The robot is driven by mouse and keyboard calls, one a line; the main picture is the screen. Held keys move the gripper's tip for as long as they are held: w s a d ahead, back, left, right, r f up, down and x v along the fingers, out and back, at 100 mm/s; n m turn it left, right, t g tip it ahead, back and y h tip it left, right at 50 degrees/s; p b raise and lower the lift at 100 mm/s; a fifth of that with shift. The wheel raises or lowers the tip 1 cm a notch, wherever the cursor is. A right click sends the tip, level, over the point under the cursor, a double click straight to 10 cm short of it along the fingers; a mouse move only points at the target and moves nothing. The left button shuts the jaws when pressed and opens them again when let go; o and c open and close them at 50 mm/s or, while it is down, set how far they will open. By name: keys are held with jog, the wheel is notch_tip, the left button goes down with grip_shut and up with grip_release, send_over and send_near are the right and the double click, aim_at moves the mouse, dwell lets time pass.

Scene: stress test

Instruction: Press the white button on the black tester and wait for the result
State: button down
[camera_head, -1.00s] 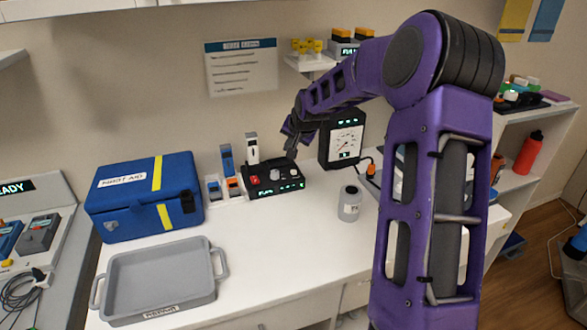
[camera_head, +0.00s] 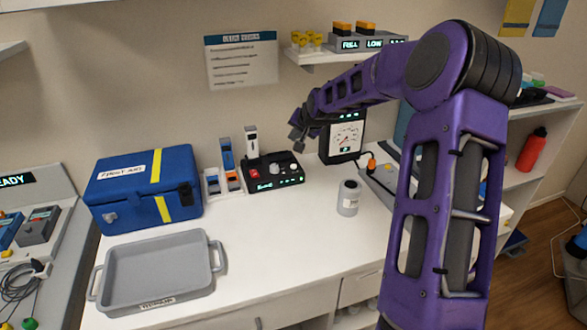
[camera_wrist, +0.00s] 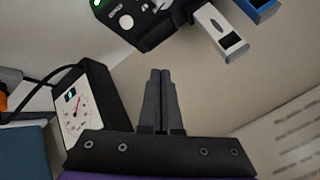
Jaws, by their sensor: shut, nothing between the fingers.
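The black tester (camera_head: 289,183) stands on the white counter against the wall, with a red button and a round white button (camera_head: 274,169) on top. Its front display glows but is too small to read. In the wrist view the tester (camera_wrist: 150,38) is at the top, partly cut off, with the white button (camera_wrist: 126,21) in plain sight and a green light beside it. My gripper (camera_head: 297,138) is above and behind the tester, apart from it. In the wrist view my gripper (camera_wrist: 160,72) has its fingers together and empty, pointing just below the tester.
A white-faced gauge (camera_head: 346,137) stands right of the tester, close to my arm. Blue and white upright holders (camera_head: 227,155) are at its left. A grey jar (camera_head: 348,198), a grey tray (camera_head: 155,272) and a blue first aid box (camera_head: 140,190) share the counter. The middle front is clear.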

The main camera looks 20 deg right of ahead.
notch_tip(320, 180, down, 7)
jog(key=b, duration=0.4)
jog(key=shift+f, duration=0.1)
dwell(1.8)
jog(key=shift+f+b, duration=0.35)
jog(key=shift+b, duration=0.05)
jog(key=shift+f+b, duration=0.35)
jog(key=shift+f, duration=0.15)
dwell(0.5)
dwell(0.3)
jog(key=shift+r+p, duration=0.65)
jog(key=shift+r, duration=0.3)
jog(key=shift+r, duration=0.1)
notch_tip(320, 180, up, 5)
jog(key=p, duration=0.3)
